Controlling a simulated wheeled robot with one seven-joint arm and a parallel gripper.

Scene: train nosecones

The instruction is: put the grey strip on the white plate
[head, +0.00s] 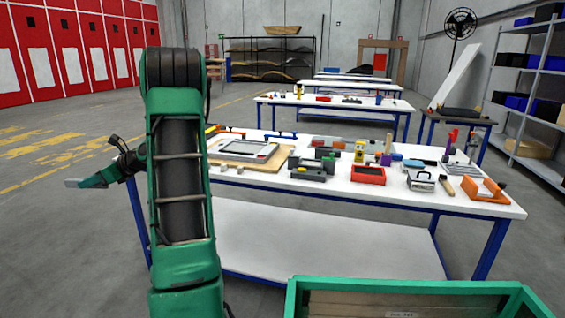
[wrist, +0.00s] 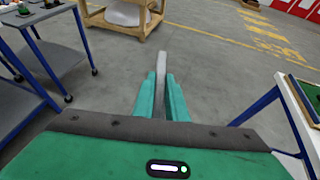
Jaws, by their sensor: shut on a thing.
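My gripper (wrist: 160,88) is shut on the grey strip (wrist: 162,66), which sticks out beyond the green fingertips in the wrist view. In the head view my gripper (head: 92,182) is off the left end of the front table, with the strip's grey end (head: 72,184) pointing left. The strip is held over open floor, apart from the table. A white plate (head: 230,148) with grey parts on it lies on a wooden board at the table's left part. My arm stands in front of the table's left end and hides part of it.
The front white table (head: 400,197) carries a red box (head: 368,175), a toolbox (head: 421,181), an orange holder (head: 484,190) and several other items. A green-rimmed crate (head: 400,284) is at the bottom right. In the wrist view, a wooden trolley (wrist: 125,28) stands ahead.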

